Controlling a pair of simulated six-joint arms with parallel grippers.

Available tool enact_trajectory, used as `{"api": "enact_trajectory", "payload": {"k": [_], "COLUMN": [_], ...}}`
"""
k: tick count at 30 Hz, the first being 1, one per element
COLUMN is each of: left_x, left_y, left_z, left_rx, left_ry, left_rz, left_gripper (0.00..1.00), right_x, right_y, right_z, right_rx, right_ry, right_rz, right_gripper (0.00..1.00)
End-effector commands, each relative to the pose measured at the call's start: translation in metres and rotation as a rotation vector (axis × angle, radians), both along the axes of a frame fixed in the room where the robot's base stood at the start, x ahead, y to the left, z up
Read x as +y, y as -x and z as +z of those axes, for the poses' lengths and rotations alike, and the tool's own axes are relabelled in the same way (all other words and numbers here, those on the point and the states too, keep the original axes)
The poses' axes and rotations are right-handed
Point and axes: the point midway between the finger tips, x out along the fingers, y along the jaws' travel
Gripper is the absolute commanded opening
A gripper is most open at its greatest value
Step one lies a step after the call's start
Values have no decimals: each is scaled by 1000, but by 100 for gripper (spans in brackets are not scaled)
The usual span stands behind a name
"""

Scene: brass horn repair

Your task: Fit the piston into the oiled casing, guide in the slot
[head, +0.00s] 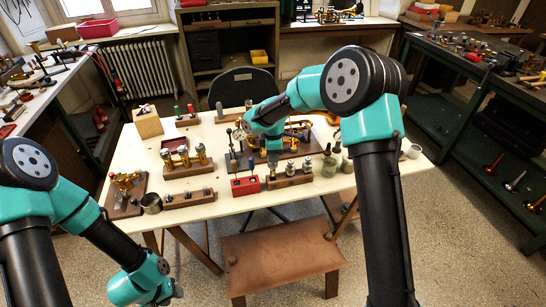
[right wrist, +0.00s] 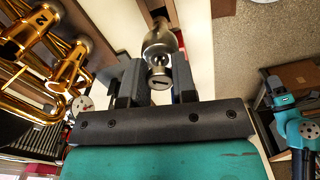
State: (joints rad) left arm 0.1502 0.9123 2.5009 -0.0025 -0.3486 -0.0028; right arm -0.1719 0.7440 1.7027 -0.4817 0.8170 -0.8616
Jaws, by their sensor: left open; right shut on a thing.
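My right gripper (right wrist: 153,88) is shut on a silver metal piece, seemingly the piston (right wrist: 162,48), between its dark fingers in the right wrist view. Its lower end and guide are not clear. In the head view the right gripper (head: 273,163) is over the wooden block with several silver pieces (head: 290,173), and its fingers are mostly hidden by the arm. Brass valve casings (right wrist: 68,65) lie left of the gripper in the wrist view, apart from the held piece. I cannot make out a slot. My left gripper (head: 175,291) is open and empty, low in front of the table.
A leather-topped stool (head: 285,258) stands in front. The table's front edge is mostly clear.

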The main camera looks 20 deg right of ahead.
Motion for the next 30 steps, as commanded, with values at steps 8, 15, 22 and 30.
{"api": "enact_trajectory", "payload": {"k": [8, 15, 22, 30], "left_x": [0, 0, 0, 0], "left_y": [0, 0, 0, 0], "left_z": [0, 0, 0, 0], "left_rx": [0, 0, 0, 0], "left_ry": [0, 0, 0, 0], "left_rz": [0, 0, 0, 0], "left_gripper": [43, 43, 43, 43], "right_x": [0, 0, 0, 0], "right_y": [0, 0, 0, 0], "right_z": [10, 18, 26, 36], "right_rx": [-1, 0, 0, -1], "right_ry": [0, 0, 0, 0], "right_rz": [0, 0, 0, 0], "right_gripper": [0, 0, 0, 0]}}
